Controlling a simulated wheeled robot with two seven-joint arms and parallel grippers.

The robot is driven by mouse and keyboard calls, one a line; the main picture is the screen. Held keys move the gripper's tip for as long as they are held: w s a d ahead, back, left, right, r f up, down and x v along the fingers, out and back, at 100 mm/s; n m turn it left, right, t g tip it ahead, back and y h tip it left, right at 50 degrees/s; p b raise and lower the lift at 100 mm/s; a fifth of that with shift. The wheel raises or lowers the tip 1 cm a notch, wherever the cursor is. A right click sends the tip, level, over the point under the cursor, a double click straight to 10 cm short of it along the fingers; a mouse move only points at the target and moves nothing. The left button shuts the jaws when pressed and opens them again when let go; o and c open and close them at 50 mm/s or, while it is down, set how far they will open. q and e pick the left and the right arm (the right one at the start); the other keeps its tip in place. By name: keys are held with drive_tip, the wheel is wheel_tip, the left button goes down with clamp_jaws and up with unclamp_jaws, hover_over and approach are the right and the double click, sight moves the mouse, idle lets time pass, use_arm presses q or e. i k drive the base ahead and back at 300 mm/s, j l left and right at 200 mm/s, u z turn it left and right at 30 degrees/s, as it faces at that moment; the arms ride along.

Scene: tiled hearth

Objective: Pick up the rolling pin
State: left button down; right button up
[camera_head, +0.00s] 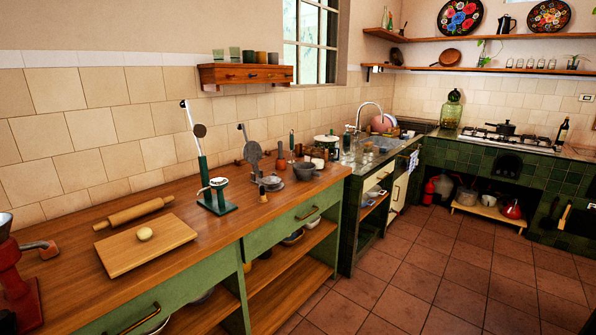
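The rolling pin (134,213) is light wood and lies on the wooden counter at the left, behind a wooden board. Its near-left end is at the left and its other end points to the back right. The board (125,262) lies flat in front of it with a pale round ball, like dough, (145,233) on top. The pin looks clear of other things apart from the board close in front. Neither of my grippers shows in the head view.
A green press with a tall lever (212,190) stands right of the board. A red device with a wooden handle (22,280) stands at the left edge. A grey bowl (304,171) and utensils are farther back. Counter between board and red device is mostly clear.

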sight(140, 210)
drive_tip(key=u, duration=1.35)
